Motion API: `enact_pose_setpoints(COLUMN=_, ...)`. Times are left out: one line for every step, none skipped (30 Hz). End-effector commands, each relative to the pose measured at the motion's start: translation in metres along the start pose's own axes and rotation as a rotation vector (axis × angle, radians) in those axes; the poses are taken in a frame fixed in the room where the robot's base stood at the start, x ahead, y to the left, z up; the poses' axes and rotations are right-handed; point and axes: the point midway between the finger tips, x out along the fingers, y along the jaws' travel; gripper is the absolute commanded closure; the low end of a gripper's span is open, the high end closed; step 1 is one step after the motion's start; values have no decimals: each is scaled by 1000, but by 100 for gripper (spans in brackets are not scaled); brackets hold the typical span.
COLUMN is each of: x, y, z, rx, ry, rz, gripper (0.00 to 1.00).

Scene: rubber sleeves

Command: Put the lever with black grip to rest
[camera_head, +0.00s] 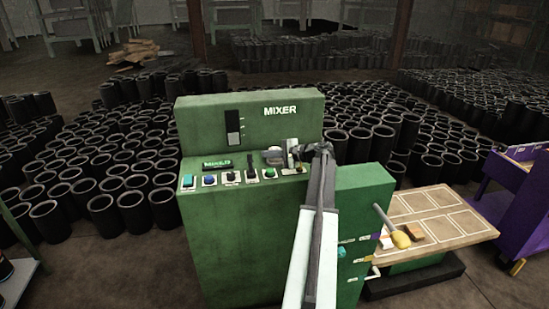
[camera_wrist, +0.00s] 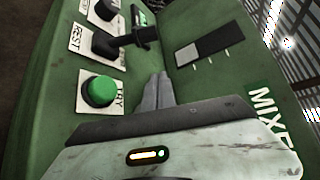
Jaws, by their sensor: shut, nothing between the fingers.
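The lever with black grip (camera_head: 251,163) stands on the control panel of the green mixer (camera_head: 233,240), left of the green button (camera_head: 270,173). In the wrist view the lever (camera_wrist: 143,32) rises from a dark base beside a plate marked REST (camera_wrist: 77,38). Its grip points away from that plate, towards the upright back panel. My gripper (camera_wrist: 157,92) is shut and empty, with its fingers close to the panel near the green button (camera_wrist: 99,91), apart from the lever. In the head view my gripper (camera_head: 293,157) is at the panel's right end, partly hidden by my arm.
The upright back panel (camera_head: 290,125) stands close behind. A wooden table (camera_head: 450,238) with a yellow-headed tool (camera_head: 400,240) is at right. Black sleeves crowd the floor behind.

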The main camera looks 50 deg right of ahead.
Motion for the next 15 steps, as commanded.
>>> enact_pose_setpoints(x=13, y=3, z=-2, rx=-1, ry=-2, rz=1, gripper=100)
enact_pose_setpoints(x=20, y=3, z=-1, rx=-1, ry=-3, rz=2, gripper=100)
enact_pose_setpoints(x=29, y=3, z=-2, rx=0, ry=-2, rz=1, gripper=100)
enact_pose_setpoints(x=35, y=3, z=-2, rx=0, ry=-2, rz=1, gripper=100)
enact_pose_setpoints(x=42, y=3, z=-1, rx=0, ry=-3, rz=2, gripper=100)
enact_pose_setpoints(x=43, y=0, z=5, rx=0, ry=-2, rz=1, gripper=100)
enact_pose_setpoints(x=37, y=-2, z=14, rx=1, ry=-1, rz=1, gripper=100)
enact_pose_setpoints(x=34, y=-2, z=20, rx=1, ry=-1, rz=1, gripper=100)
enact_pose_setpoints(x=33, y=-2, z=25, rx=0, ry=-1, rz=1, gripper=100)
enact_pose_setpoints(x=32, y=-2, z=29, rx=0, ry=-1, rz=1, gripper=100)
enact_pose_setpoints(x=31, y=-2, z=32, rx=0, ry=-1, rz=1, gripper=100)
enact_pose_setpoints(x=30, y=-1, z=35, rx=0, ry=-2, rz=1, gripper=100)
enact_pose_setpoints(x=29, y=-1, z=36, rx=0, ry=-2, rz=1, gripper=100)
enact_pose_setpoints(x=29, y=-1, z=38, rx=0, ry=-2, rz=1, gripper=100)
enact_pose_setpoints(x=29, y=-1, z=39, rx=0, ry=-2, rz=1, gripper=100)
